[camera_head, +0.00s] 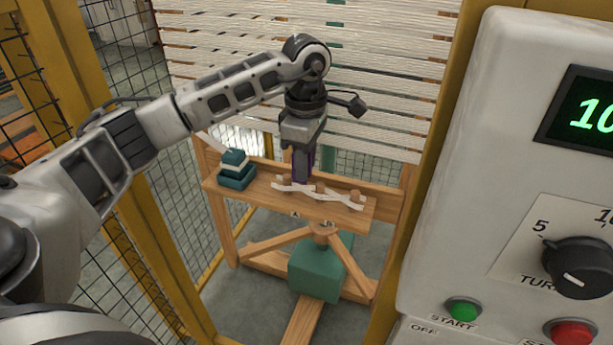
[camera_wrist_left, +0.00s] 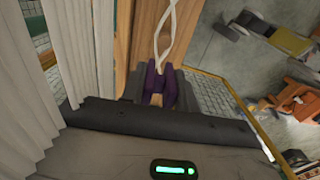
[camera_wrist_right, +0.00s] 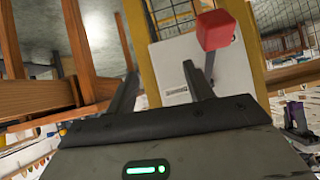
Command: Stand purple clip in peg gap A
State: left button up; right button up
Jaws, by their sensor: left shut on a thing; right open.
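My left gripper (camera_head: 302,172) points down at the wooden peg rail (camera_head: 240,200) and is shut on the purple clip (camera_wrist_left: 154,82). In the head view only slivers of purple show beside the fingers. The clip is upright among the pegs, around the white yarn near label A (camera_head: 295,214); whether it touches the rail is hidden. Pegs stand to either side, one at the right (camera_head: 355,196). White yarn (camera_head: 340,199) weaves between the pegs and also shows in the left wrist view (camera_wrist_left: 166,38). My right gripper (camera_wrist_right: 160,80) is open and empty.
A teal and white stack (camera_head: 236,168) sits on the rail's left end. White strands (camera_head: 390,70) hang behind the rail. A control panel (camera_head: 510,120) stands at the right, yellow-framed mesh at the left. A red block (camera_wrist_right: 215,30) is beyond my right gripper.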

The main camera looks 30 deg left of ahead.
pick_arm(q)
jog(key=shift+f, duration=2.15)
jog(key=shift+f, duration=0.25)
jog(key=o, duration=0.9)
jog(key=shift+r, duration=0.1)
jog(key=shift+o, duration=0.2)
notch_tip(320, 180, up, 12)
jog(key=shift+r+b, duration=0.2)
jog(key=shift+b, duration=0.1)
